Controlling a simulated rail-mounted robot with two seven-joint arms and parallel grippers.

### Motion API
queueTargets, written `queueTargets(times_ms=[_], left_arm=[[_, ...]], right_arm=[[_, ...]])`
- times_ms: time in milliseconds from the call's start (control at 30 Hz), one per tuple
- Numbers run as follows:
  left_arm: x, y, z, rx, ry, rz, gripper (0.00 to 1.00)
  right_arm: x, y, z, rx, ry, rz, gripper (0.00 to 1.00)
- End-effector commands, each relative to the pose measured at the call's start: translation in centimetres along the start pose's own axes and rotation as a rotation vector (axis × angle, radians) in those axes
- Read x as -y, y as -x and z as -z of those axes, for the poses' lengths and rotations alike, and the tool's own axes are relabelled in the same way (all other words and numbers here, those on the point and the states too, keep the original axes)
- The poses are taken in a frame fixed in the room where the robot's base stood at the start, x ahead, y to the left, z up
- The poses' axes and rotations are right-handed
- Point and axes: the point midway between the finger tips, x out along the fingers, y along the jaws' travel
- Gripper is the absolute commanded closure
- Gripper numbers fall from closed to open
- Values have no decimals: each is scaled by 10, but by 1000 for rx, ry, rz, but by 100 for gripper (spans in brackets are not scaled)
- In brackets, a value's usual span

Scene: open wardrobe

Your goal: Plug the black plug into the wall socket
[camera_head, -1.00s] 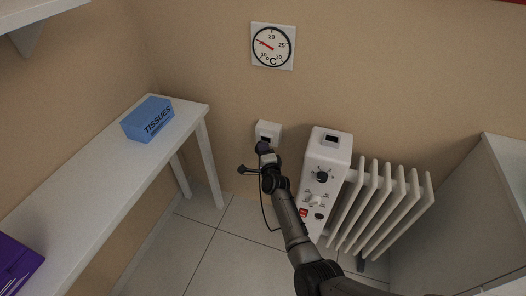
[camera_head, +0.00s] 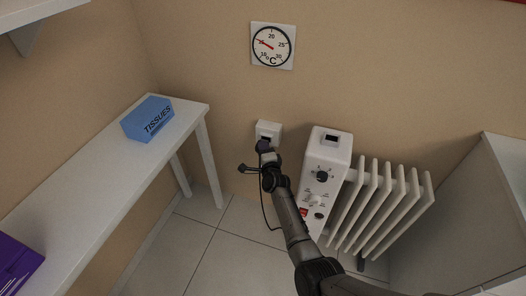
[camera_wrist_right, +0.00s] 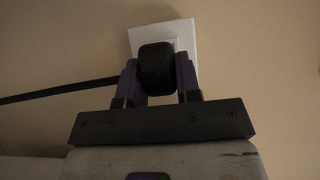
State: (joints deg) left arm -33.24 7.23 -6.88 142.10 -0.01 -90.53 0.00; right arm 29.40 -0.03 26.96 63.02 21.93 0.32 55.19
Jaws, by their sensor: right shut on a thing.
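The wall socket (camera_head: 268,130) is a white square box on the beige wall, left of the heater. My right gripper (camera_head: 264,149) is right in front of its lower part. In the right wrist view the black plug (camera_wrist_right: 156,68) sits between the two purplish fingers of the gripper (camera_wrist_right: 158,80), which are shut on it. The plug covers the lower middle of the white socket plate (camera_wrist_right: 163,36). Whether its pins are inside the socket is hidden. A black cable (camera_wrist_right: 62,91) runs from the plug to the left. My left gripper is not in view.
A white oil heater (camera_head: 388,205) with a control panel stands close to the right of my right arm. A white bench (camera_head: 95,165) with a blue tissue box (camera_head: 148,118) is on the left. A thermometer (camera_head: 273,46) hangs above the socket. Tiled floor lies clear between bench and heater.

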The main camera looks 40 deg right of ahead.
Motion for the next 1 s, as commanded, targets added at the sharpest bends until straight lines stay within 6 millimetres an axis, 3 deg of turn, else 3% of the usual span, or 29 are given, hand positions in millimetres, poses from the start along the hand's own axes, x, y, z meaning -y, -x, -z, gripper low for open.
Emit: queueTargets(times_ms=[867,900,1000], left_arm=[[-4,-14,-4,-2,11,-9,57],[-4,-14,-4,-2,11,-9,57],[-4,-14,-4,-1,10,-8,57]], right_arm=[[0,-18,12,0,0,1,97],[0,-18,12,0,0,1,68],[0,-18,12,0,0,0,58]])
